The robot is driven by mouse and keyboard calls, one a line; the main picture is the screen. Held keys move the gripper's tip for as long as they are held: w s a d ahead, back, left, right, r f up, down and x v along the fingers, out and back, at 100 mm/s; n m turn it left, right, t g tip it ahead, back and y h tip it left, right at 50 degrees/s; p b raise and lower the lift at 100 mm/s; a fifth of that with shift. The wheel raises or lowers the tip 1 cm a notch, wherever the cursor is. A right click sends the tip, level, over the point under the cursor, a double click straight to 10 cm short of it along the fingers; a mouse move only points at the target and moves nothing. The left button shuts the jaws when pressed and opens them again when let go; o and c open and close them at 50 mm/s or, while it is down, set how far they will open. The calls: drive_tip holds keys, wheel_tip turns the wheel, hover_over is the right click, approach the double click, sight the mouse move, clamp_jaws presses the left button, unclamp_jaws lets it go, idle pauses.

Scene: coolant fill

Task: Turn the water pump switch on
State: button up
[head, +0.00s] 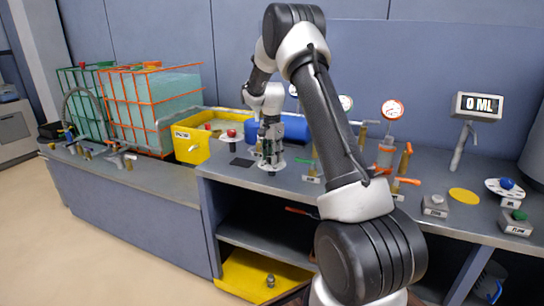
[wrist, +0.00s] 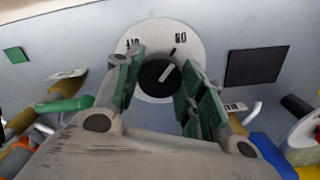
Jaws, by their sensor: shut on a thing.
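The switch is a round black knob (wrist: 150,84) with a white pointer line, set on a white disc (wrist: 187,45) in the wrist view. The disc carries two labels that read upside down here, apparently ON and OFF. The pointer line slants up and to the right, towards the ON side. My gripper (wrist: 160,78) is shut on the knob, a finger on either side. In the head view my gripper (head: 270,150) points down at the bench over the white disc (head: 263,166), and hides the knob.
A yellow bin (head: 187,147) stands left of my gripper, with a red knob (head: 231,133) on a white disc close by. A black square (head: 241,162) lies flat beside the switch. Valves with orange and brass handles (head: 405,181) and a 0 ML display (head: 480,106) stand to the right.

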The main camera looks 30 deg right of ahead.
idle(0.4)
drive_tip(key=o, duration=1)
drive_tip(key=shift+r, duration=0.1)
wheel_tip(320, 180, up, 12)
drive_tip(key=shift+f, duration=0.1)
